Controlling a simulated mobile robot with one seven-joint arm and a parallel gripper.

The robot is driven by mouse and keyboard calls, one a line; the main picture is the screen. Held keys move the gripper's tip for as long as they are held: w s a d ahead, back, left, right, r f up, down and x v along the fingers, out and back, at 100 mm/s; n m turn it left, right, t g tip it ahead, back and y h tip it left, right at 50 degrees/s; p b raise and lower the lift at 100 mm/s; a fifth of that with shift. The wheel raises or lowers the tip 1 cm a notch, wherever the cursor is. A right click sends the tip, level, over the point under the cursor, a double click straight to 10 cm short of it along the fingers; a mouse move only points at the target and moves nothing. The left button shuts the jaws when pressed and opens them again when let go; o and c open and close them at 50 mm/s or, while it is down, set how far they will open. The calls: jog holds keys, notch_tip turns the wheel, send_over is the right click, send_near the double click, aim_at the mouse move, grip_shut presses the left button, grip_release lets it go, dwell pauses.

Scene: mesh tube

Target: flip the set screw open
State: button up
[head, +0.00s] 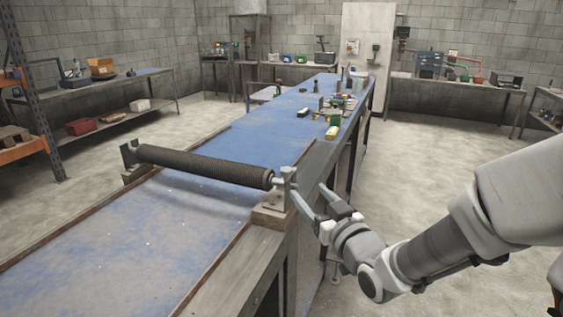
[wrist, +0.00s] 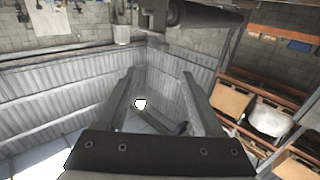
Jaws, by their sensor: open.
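The dark mesh tube (head: 205,166) lies across the blue table between two end supports. Its right end meets a grey metal bracket (head: 287,187) on a wooden block (head: 270,213). The set screw is too small to make out apart from this bracket. My gripper (head: 308,190) is open and empty, just right of the bracket, its fingers pointing toward it. In the wrist view, my gripper (wrist: 158,74) shows spread fingers with nothing between them. The tube (wrist: 208,17) and bracket (wrist: 153,16) appear at the top, beyond the fingertips. Contact with the bracket cannot be told.
The long blue table (head: 120,228) has raised wooden edges and is bare in front of the tube. Open concrete floor (head: 435,185) is to the right. Shelving (head: 30,90) stands at far left.

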aim_at(290, 170)
jog(key=x, duration=1.6)
jog(key=shift+w+a+f, duration=0.15)
jog(key=shift+w, duration=0.1)
grip_shut()
